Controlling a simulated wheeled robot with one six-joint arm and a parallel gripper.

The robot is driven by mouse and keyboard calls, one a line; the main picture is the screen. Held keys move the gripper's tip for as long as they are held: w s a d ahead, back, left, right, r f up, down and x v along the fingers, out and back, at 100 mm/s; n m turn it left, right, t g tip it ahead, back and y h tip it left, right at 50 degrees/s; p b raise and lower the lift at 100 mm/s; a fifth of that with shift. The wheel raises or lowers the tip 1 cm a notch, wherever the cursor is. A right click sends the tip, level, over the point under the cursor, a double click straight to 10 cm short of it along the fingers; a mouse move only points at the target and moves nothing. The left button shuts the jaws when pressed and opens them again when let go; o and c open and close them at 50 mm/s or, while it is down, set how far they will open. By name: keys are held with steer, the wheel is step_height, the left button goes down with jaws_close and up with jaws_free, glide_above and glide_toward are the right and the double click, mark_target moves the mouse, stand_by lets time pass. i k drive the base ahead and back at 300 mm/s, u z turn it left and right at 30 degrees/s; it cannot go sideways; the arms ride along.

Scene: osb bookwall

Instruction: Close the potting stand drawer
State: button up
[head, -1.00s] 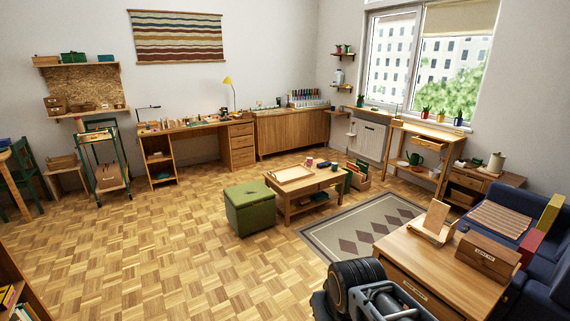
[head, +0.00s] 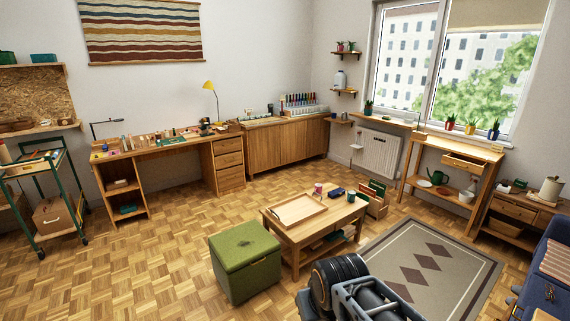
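The potting stand (head: 408,188) is a tall, light wooden table beneath the window at the right. Its drawer (head: 464,162) sits under the top and is pulled out toward the room. A green watering can (head: 438,178) and a pale pot (head: 466,196) stand on its lower shelf. Dark parts of my own arm show at the bottom centre, well short of the stand. My gripper's fingers are not in view.
A green ottoman (head: 245,262) and a low coffee table (head: 300,240) with a tray (head: 296,210) stand ahead. A crate (head: 377,203) is beyond the table. The patterned rug (head: 470,262) lies open before the stand. A blue sofa (head: 548,270) is at right.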

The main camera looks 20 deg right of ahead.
mark_target(464, 163)
steer(key=z, duration=0.55)
steer(key=i, duration=1.35)
steer(key=z, duration=1.35)
steer(key=i, duration=2.05)
steer(key=z, duration=0.3)
steer(key=i, duration=1.35)
steer(key=z, duration=0.1)
